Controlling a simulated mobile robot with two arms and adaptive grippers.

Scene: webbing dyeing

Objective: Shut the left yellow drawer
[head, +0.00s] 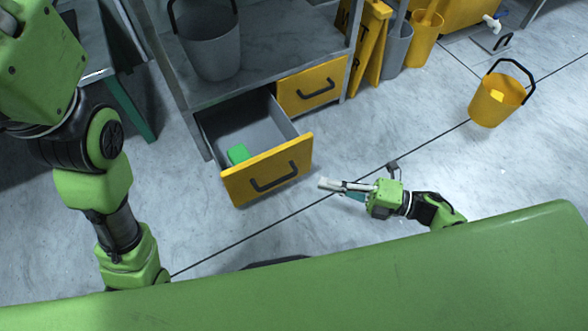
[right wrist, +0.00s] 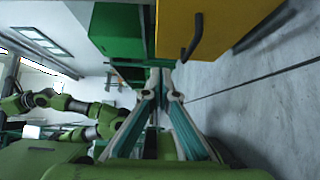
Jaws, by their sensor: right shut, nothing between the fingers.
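The left yellow drawer (head: 238,187) is pulled out from under the grey bench, with a black handle on its front and a green object (head: 238,154) inside. Its yellow front and handle also show at the top of the right wrist view (right wrist: 222,22). My right gripper (head: 323,184) is shut and empty, just right of the drawer front and apart from it; its fingers meet in the right wrist view (right wrist: 163,88). My left arm comes in at the left of the head view, but its gripper is not seen.
The right yellow drawer (head: 312,88) beside it is closed. A grey bucket (head: 209,45) stands on the bench above. A yellow bucket (head: 497,99) stands on the floor at right. Yellow boards (head: 371,45) and bins stand at the back. The floor around my right gripper is clear.

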